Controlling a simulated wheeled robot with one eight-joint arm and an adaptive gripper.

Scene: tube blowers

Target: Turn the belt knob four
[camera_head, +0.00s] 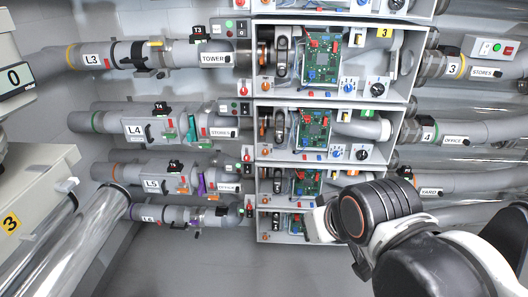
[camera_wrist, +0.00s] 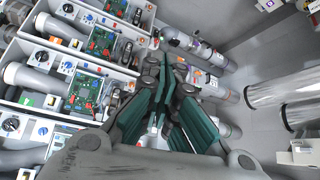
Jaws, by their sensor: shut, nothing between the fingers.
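The row-four unit is an open box (camera_head: 381,158) at the right end of the tube marked L4 (camera_head: 134,129), below the box with the yellow 3. It holds a green circuit board (camera_head: 313,131), a blue knob (camera_head: 337,152), a black dial (camera_head: 362,153) and small orange knobs (camera_head: 265,122) at its left. No knob shows a readable belt label. My gripper, with green-padded fingers, shows in the wrist view (camera_wrist: 172,88), shut and empty, in front of the stacked boxes. In the head view my arm hides its fingers, near the lowest boxes.
The box with the yellow 3 (camera_head: 384,32) stands above, and more boxes (camera_head: 345,178) stand below, partly behind my arm. Grey floor (camera_head: 185,265) is free at the lower middle.

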